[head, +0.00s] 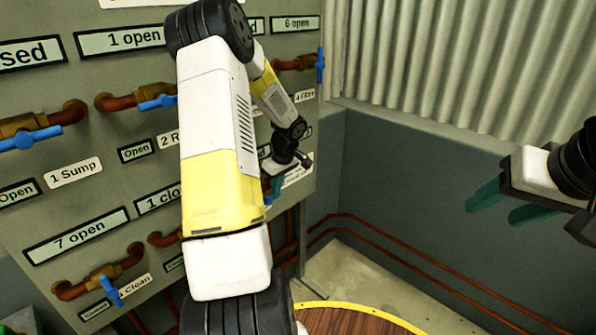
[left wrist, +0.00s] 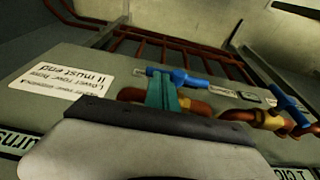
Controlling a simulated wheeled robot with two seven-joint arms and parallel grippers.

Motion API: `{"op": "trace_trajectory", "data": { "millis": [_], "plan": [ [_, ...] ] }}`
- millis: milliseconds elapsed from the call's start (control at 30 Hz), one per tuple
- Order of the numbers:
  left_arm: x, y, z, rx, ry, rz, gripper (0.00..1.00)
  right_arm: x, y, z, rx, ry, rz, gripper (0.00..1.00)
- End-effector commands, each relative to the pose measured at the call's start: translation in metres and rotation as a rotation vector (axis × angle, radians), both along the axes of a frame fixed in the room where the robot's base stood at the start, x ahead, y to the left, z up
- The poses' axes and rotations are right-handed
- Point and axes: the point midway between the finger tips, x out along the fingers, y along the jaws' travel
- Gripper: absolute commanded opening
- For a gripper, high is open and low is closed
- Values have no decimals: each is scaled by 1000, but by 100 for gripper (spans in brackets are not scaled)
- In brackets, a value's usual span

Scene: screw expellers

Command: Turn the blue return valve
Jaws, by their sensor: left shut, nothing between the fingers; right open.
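Several blue-handled valves sit on brown pipes on the grey panel (head: 120,60). One blue handle (head: 157,102) stands above a label starting "2 R", partly hidden by my left arm. No fully readable label names the return valve. My left gripper (head: 271,186) is at the panel's lower right, partly hidden. In the left wrist view, its teal fingers (left wrist: 163,92) are shut, with nothing between them. They are right at a blue handle (left wrist: 190,79) lying crosswise; I cannot tell whether they touch. My right gripper (head: 505,202) is open and empty, away from the panel.
Another blue handle (left wrist: 290,103) is at the right of the wrist view. A white sign (left wrist: 70,82) is on the panel. Red pipes (head: 400,250) run along the wall. A round wooden top (head: 350,320) is at the bottom. The floor between is clear.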

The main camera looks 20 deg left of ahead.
Motion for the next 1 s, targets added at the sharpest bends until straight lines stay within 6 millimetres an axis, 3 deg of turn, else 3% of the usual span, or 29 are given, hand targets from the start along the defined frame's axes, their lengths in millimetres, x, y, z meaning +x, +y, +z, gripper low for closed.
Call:
{"op": "trace_trajectory", "data": {
  "millis": [1000],
  "plan": [
    [2, 0, -9, 33, 78, -1, 0, 0, 0, 0, 0, 0, 0, 56]
  ]
}}
